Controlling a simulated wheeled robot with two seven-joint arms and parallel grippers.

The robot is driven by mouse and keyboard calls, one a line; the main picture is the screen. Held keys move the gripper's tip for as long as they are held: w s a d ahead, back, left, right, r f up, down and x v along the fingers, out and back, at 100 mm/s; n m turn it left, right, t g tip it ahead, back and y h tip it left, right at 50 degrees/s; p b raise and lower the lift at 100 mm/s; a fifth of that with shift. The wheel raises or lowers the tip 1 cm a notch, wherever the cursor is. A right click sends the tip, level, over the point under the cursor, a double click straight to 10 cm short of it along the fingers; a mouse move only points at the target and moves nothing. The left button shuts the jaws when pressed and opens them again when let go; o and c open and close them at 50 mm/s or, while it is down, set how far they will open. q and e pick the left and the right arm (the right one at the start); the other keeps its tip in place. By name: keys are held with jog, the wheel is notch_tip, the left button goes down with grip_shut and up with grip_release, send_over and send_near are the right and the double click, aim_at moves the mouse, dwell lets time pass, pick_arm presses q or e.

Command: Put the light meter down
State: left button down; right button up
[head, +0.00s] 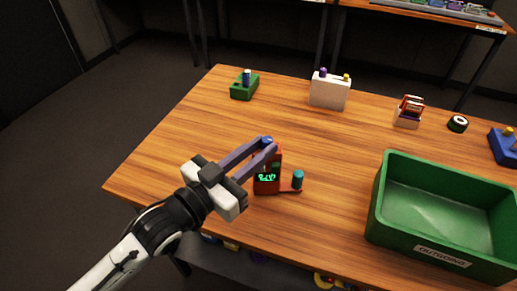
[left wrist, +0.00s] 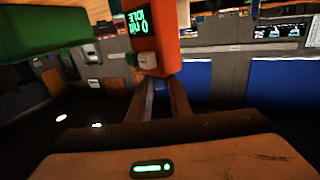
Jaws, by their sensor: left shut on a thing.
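The light meter (head: 266,185) is a red box with a green lit display and a side foot that carries a teal cylinder. My left gripper (head: 267,148) is shut on it at its top, by a small blue part between the fingertips. In the left wrist view, the meter's orange-red body (left wrist: 168,38) stands beyond the fingers (left wrist: 162,92), with the display and a pale knob on it. The meter is over the wooden table (head: 190,135), near its front edge; I cannot tell whether its base touches the wood. My right gripper is out of view.
A green bin (head: 428,250) labelled OUTGOING stands at the right. Behind are a green box (head: 244,92), a white box (head: 329,95), a red-and-white device (head: 408,114), a black roll (head: 457,124) and a blue device (head: 503,147).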

pick_arm(q)
jog(key=shift+f, duration=0.2)
jog(key=c, duration=1.6)
grip_release()
jog(key=shift+r, duration=0.1)
jog(key=shift+r, duration=0.15)
jog(key=shift+b+v, duration=0.45)
jog(key=shift+v, duration=5.55)
